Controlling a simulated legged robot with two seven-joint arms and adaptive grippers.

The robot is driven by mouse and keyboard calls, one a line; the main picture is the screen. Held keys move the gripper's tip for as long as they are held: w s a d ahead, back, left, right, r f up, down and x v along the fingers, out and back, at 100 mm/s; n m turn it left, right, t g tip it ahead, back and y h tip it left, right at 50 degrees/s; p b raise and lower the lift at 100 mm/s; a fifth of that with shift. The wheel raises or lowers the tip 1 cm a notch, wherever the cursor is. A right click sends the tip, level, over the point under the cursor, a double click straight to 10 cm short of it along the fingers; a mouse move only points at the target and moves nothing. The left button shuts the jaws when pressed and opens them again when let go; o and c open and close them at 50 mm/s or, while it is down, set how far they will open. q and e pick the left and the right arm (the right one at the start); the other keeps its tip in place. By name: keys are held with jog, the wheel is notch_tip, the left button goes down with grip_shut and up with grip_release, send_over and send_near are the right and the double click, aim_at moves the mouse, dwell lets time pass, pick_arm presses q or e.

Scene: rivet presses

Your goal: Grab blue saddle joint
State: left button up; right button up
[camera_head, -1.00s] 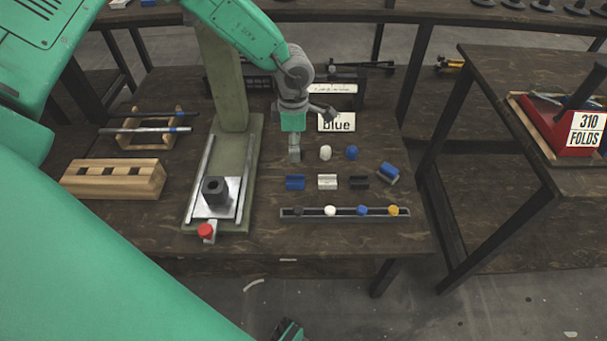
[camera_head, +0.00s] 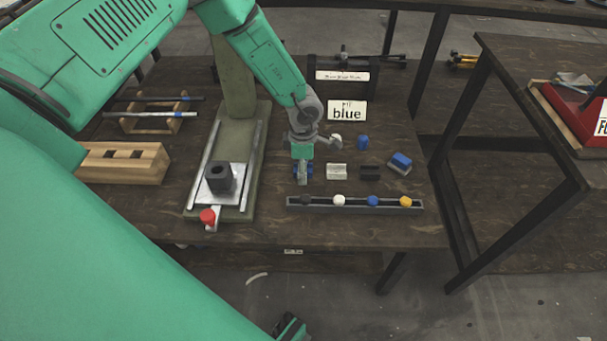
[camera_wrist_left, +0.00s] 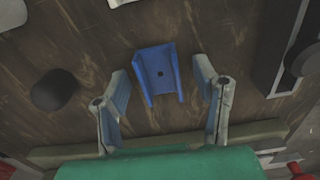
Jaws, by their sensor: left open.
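A blue saddle joint, a small U-shaped channel block with a hole in its base, lies on the dark wooden table; it shows whole in the left wrist view (camera_wrist_left: 158,72). My left gripper (camera_wrist_left: 161,80) is open, with one finger to each side of the joint and nothing held. In the head view, my left gripper (camera_head: 302,180) is over this joint and largely hides it. Another blue block (camera_head: 400,162) lies turned at the right of the row.
A white block (camera_head: 337,171) and a black block (camera_head: 369,172) lie to the right. A rail (camera_head: 322,204) with coloured knobs is in front. The press (camera_head: 219,179) stands left, a "blue" sign (camera_head: 347,111) behind.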

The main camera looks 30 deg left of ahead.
pick_arm(q)
jog(key=c, duration=1)
jog(key=shift+r, duration=0.15)
